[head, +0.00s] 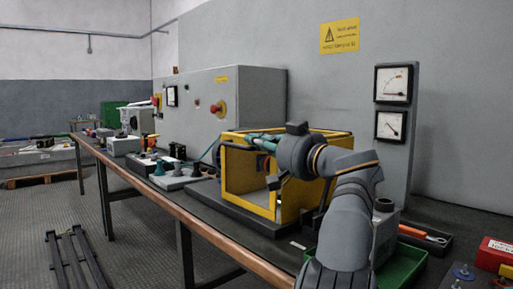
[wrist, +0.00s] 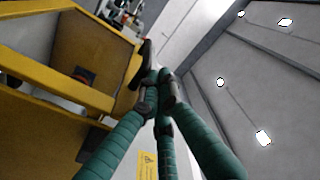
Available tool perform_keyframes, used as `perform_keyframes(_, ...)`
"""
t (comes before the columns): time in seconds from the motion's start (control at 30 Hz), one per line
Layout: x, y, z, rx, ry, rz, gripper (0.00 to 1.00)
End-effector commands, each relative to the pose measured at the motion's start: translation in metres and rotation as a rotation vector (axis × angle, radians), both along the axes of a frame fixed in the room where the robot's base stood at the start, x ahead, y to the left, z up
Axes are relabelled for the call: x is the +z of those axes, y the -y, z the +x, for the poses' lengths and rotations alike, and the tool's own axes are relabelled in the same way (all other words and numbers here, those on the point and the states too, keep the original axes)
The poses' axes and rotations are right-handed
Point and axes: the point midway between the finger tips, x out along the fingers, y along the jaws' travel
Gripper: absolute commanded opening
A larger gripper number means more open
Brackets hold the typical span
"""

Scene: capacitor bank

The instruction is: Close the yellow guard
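The yellow guard (head: 318,178) is a box-shaped frame on a dark base on the bench, with an open side towards the front left. Its yellow bars and panel fill the left of the wrist view (wrist: 62,83). My gripper (head: 256,139) is at the guard's upper left edge, with my arm crossing in front of the guard. In the wrist view its teal fingers come together at their dark tips (wrist: 160,92). A dark piece with a red end (wrist: 142,62) lies right beside the tips. I cannot tell whether they grip it. The guard's right part is partly hidden by my arm.
A grey control cabinet (head: 215,105) with a red button stands behind left. A green tray (head: 405,268) and an orange-handled tool in a black tray (head: 440,241) lie to the right. Two gauges (head: 392,104) are on a panel at the back. Small apparatus stands along the bench to the left.

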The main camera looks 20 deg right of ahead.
Motion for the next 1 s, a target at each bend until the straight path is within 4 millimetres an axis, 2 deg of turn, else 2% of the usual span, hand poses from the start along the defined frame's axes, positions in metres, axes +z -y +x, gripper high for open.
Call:
perform_keyframes(0.03,-0.009,0.0,0.0,-0.001,0.003,-0.009,0.0)
perform_keyframes(0.13,-0.012,0.0,0.0,0.0,0.008,-0.023,0.0)
perform_keyframes(0.73,-0.017,0.0,0.002,0.001,0.003,-0.031,0.0)
perform_keyframes(0.87,-0.006,0.001,0.003,0.002,0.004,-0.031,0.0)
perform_keyframes(1.0,0.021,0.001,0.007,0.005,0.012,-0.032,0.0)
